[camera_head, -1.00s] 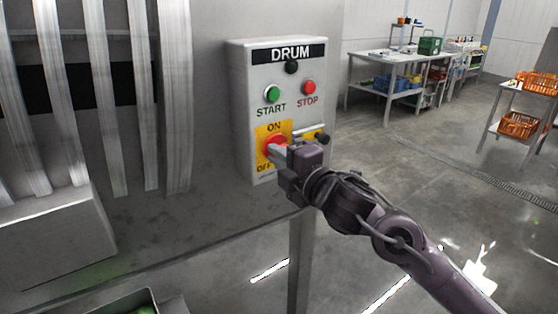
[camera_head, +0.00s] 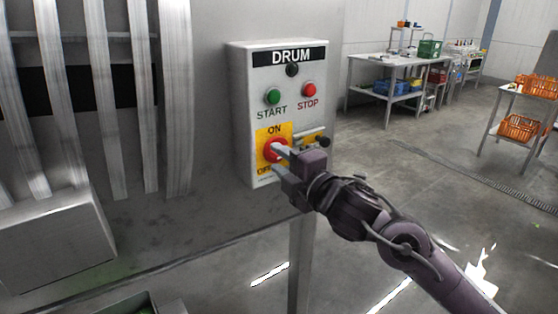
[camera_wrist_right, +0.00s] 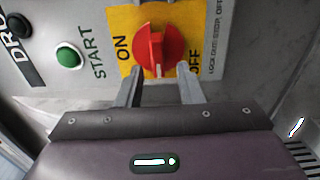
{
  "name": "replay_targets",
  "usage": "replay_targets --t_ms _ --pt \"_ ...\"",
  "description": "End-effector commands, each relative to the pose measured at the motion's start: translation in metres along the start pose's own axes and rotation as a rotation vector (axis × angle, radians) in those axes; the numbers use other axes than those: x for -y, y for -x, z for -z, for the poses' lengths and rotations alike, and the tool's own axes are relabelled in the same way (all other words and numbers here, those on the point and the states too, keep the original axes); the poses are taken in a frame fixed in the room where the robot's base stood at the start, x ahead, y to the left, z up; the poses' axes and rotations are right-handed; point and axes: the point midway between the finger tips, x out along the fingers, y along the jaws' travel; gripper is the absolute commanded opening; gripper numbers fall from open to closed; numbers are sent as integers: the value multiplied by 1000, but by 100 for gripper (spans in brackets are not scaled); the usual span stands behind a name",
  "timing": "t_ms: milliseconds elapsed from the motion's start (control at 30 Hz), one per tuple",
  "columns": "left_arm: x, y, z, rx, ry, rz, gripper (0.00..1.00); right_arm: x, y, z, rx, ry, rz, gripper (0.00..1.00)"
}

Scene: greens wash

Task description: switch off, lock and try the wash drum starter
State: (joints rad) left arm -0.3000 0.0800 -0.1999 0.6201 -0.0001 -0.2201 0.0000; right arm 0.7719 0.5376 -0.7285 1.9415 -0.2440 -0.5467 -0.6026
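The drum starter is a grey box (camera_head: 243,110) labelled DRUM, with a green START button (camera_head: 273,97) and a red STOP button (camera_head: 309,90). Its red rotary switch (camera_head: 270,150) sits on a yellow plate marked ON and OFF; it also shows in the right wrist view (camera_wrist_right: 158,45). I cannot tell its exact setting. My right gripper (camera_head: 279,160) is in front of the switch, also seen in the wrist view (camera_wrist_right: 158,88). Its fingers are apart, with the red handle showing between and beyond their tips. My left gripper is out of view.
A short metal bar (camera_head: 309,132) with a dark end piece juts out right of the switch, partly hidden by my gripper. Tables (camera_head: 375,58) and orange crates (camera_head: 521,127) stand far right. Floor between is clear.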

Motion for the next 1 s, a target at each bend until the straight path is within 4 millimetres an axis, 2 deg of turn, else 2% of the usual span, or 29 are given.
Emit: replay_targets --t_ms 200,433,833,933,1000 --pt "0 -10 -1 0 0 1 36 3 38 0 1 4 2 33" --pt "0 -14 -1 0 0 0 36 2 66 0 0 2 2 33" --pt "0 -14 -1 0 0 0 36 3 68 -1 3 -6 4 33" --pt "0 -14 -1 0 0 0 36 19 60 -16 27 -62 25 33" --pt "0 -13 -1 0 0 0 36 43 51 -36 62 -142 54 33"
